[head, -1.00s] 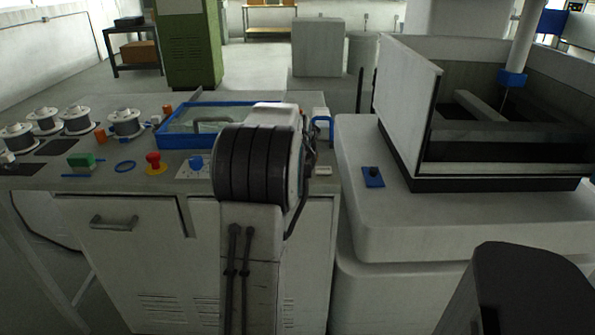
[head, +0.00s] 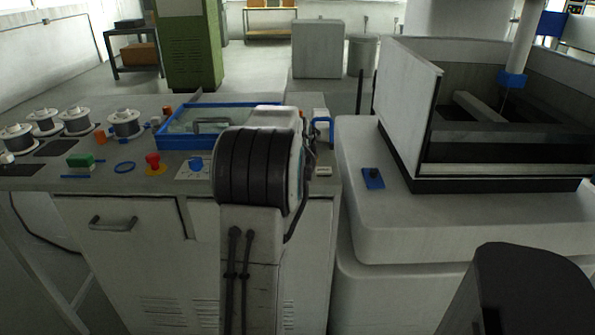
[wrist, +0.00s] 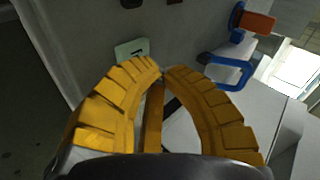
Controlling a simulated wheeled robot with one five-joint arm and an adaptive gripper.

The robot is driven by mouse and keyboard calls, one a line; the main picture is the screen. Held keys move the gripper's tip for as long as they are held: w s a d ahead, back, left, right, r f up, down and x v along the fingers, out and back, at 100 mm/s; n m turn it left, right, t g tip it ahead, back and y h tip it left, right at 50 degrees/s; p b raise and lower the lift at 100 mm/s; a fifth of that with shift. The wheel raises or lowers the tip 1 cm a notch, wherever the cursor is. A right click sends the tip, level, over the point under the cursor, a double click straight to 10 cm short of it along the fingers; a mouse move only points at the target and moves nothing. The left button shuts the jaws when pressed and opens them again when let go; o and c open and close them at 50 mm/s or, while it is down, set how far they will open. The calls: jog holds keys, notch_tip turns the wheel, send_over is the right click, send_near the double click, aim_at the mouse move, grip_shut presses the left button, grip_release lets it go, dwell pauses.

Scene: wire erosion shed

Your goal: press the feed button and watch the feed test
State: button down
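No control in view carries a readable feed label. Candidates in the head view are a blue plate with a dark button (head: 373,178) on the machine ledge, a blue knob (head: 196,163) on a white panel, and a red mushroom button (head: 153,160) on a yellow base. My gripper (wrist: 163,72) shows in the wrist view with its yellow fingertips together and nothing seen between them. A pale greenish plate with a dark mark (wrist: 131,49) lies just beyond the left fingertip, partly covered by it. In the head view my arm hides the gripper and part of the bench.
The bench (head: 45,184) holds several wire spools (head: 77,121), a green block (head: 81,160) and a blue-rimmed tray (head: 185,141). A blue loop (wrist: 232,72) is right of my fingers in the wrist view. The open-topped machine tank (head: 408,105) stands at right.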

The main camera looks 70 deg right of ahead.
dwell(0.7)
jog(key=shift+r+p, duration=0.55)
jog(key=shift+r, duration=0.15)
jog(key=shift+r+p, duration=1.95)
jog(key=shift+r, duration=0.6)
